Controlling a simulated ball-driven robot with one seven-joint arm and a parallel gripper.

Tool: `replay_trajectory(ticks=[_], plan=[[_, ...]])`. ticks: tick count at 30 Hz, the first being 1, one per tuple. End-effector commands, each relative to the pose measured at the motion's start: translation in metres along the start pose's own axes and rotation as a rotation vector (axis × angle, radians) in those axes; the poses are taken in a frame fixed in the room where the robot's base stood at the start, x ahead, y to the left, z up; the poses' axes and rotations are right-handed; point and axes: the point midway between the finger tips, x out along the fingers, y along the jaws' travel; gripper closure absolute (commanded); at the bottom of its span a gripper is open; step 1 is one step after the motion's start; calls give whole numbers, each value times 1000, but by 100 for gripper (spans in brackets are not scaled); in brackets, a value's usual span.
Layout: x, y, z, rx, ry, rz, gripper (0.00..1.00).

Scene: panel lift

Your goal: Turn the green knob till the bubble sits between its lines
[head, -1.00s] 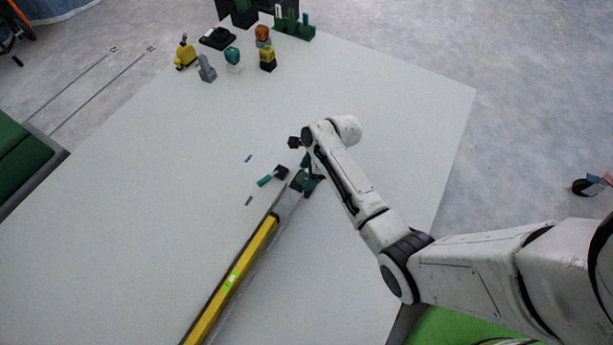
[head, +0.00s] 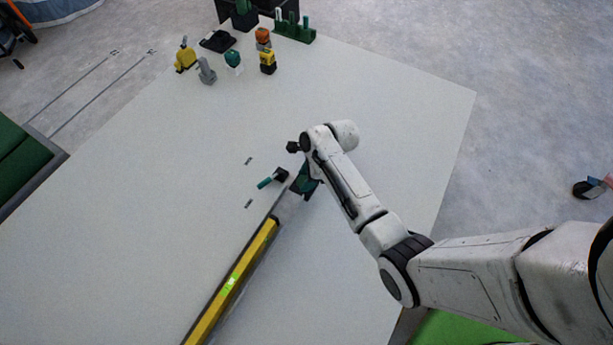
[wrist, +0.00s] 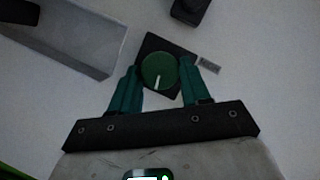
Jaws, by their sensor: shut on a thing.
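The round green knob (wrist: 159,70) with a white pointer line sits on a dark square base in the wrist view. My gripper (wrist: 162,82) has its two teal fingers on either side of the knob, shut on it. In the head view my gripper (head: 305,182) is at the upper end of the yellow spirit level, and my arm hides the knob. The yellow level (head: 250,262) lies along a grey rail. Its bright green vial (head: 231,283) shows near its middle, too small to tell where the bubble sits between its lines.
A dark block with a teal handle (head: 267,182) is just left of my gripper, between two short grey marks. Several small tools and coloured blocks (head: 234,60) stand at the table's far end. The white table (head: 130,215) is clear at the left.

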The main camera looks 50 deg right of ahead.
Motion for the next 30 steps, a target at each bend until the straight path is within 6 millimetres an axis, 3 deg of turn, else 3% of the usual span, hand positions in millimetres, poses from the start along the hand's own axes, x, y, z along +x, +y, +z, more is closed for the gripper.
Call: replay_trajectory(ticks=[11,30], plan=[[-2,0,1,-64,1,31,84],[0,-4,2,-497,0,211,84]])
